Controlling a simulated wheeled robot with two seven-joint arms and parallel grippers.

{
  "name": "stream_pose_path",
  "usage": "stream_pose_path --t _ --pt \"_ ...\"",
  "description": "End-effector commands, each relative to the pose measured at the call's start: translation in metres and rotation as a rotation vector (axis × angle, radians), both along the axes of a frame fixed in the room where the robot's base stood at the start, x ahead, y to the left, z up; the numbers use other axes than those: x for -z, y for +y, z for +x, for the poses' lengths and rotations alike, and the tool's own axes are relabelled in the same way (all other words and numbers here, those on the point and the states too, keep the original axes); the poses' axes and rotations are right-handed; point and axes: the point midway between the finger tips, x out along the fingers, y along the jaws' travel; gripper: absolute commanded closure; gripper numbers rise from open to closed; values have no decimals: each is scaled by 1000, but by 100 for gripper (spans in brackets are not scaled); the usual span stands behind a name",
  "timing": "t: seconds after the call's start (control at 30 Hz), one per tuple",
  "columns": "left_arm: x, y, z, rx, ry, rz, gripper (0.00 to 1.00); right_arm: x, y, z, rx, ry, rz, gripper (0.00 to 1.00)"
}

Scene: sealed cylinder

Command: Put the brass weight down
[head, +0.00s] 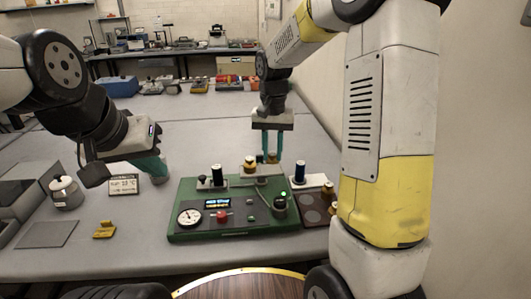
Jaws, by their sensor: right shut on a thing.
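My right gripper (272,158) points straight down behind the green device (188,222). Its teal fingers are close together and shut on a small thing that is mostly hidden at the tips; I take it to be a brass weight. A brass weight (250,167) with a dark knob sits upright above the back middle of the device, just left of those fingers. Two more brass weights, one farther back (327,189) and one nearer (333,207), are at the right. My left gripper (155,168) is tilted at the left, apart from the device; its finger gap is not clear.
A sign (124,185), a jar (65,192) and a yellow holder (104,230) stand left.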

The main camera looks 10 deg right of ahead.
Motion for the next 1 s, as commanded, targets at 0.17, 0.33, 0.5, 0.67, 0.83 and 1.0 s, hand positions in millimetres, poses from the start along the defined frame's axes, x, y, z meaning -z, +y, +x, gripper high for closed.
stream_pose_path --t 0.17,0.33,0.5,0.67,0.83,1.0 --pt "0 0 0 0 0 0 100 1 -2 12 0 1 0 100" --pt "0 0 0 0 0 0 100 22 -2 14 -1 4 -1 100" --pt "0 0 0 0 0 0 100 37 -2 15 -1 0 -1 100" --pt "0 0 0 0 0 0 100 36 -2 15 -1 -1 0 100" --pt "0 0 0 0 0 0 100 40 -2 15 -1 0 -1 72" --pt "0 0 0 0 0 0 100 39 -2 15 -1 0 0 54"
